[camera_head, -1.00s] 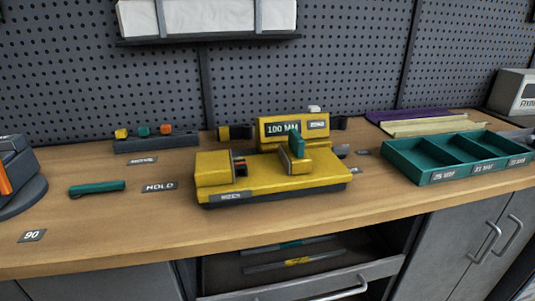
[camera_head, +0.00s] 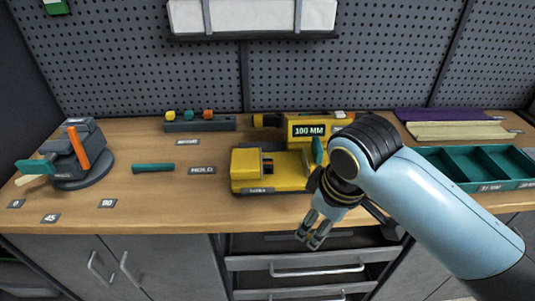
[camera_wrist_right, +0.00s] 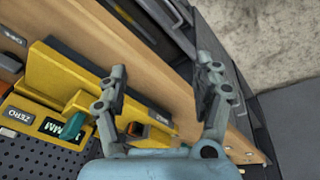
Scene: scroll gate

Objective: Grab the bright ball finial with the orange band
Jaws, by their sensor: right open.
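I cannot make out a bright ball finial with an orange band in either view. My right gripper (camera_head: 314,238) hangs in front of the bench's front edge, near the yellow measuring device (camera_head: 270,185). In the right wrist view the right gripper (camera_wrist_right: 167,78) is open with nothing between its fingers. That view also shows the yellow device (camera_wrist_right: 70,75) at the left and a small orange-ended part (camera_wrist_right: 138,130) by the left finger. My right arm hides part of the device in the head view. My left gripper is not in view.
An open drawer (camera_head: 295,262) is below the gripper. A teal divided tray (camera_head: 478,165) lies at the right, partly behind my arm. A dark rack (camera_head: 200,125) with coloured knobs stands at the back. A grey device with an orange lever (camera_head: 78,148) stands at the left.

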